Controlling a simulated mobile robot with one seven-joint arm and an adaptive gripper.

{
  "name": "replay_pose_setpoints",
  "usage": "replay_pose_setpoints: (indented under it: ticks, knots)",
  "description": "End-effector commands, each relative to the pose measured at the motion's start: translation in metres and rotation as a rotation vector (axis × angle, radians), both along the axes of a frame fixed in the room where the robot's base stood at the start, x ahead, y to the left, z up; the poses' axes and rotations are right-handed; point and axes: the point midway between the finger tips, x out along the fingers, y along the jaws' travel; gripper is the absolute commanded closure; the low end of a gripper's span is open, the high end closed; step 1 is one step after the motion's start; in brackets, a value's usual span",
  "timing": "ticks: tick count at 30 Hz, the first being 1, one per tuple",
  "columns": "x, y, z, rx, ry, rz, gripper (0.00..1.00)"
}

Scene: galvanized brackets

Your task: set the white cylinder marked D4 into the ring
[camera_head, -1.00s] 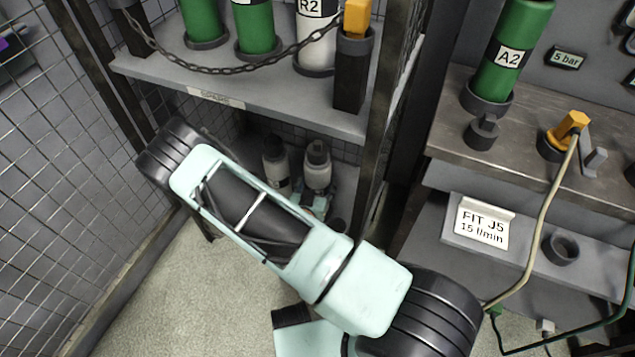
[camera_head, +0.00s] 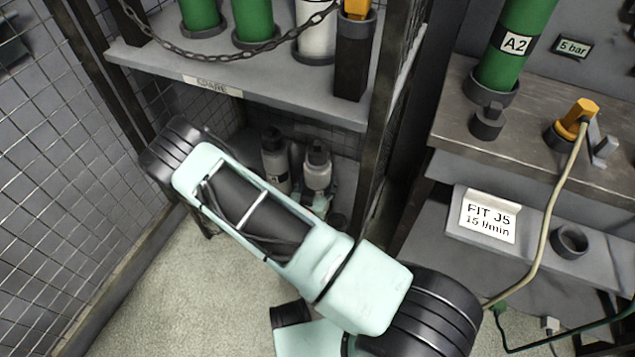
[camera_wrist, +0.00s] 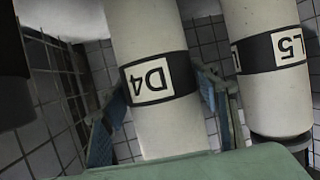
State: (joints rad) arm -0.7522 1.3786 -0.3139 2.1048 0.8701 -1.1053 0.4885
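The white cylinder marked D4 (camera_wrist: 160,85) fills the middle of the wrist view, its black band and label facing the camera. My gripper (camera_wrist: 165,115) has a blue finger on each side of it. A gap shows at the left finger; I cannot tell whether the right finger touches. In the head view the cylinder at the gripper, apparently D4 (camera_head: 317,168), stands low under the spare shelf, its base hidden. My gripper (camera_head: 318,195) is mostly hidden there. An empty dark ring (camera_head: 571,240) sits on the lower right ledge beside the FIT J5 sign (camera_head: 488,215).
A white cylinder marked L5 (camera_wrist: 268,65) stands close beside D4. The spare shelf (camera_head: 240,85) with a chain and post (camera_head: 355,60) is above. Mesh walls (camera_head: 60,150) and a rack upright (camera_head: 385,120) bound the space. A hose (camera_head: 545,215) hangs near the ring.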

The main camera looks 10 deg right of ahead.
Motion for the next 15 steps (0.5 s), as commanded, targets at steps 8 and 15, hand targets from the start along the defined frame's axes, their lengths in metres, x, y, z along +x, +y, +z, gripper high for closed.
replay_pose_setpoints:
  ticks: [8, 15]
  knots:
    - [-0.0003, 0.0004, 0.0001, 0.001, 0.003, 0.0, 0.27]
    - [-0.0073, 0.0041, -0.001, 0.004, 0.011, 0.002, 0.27]
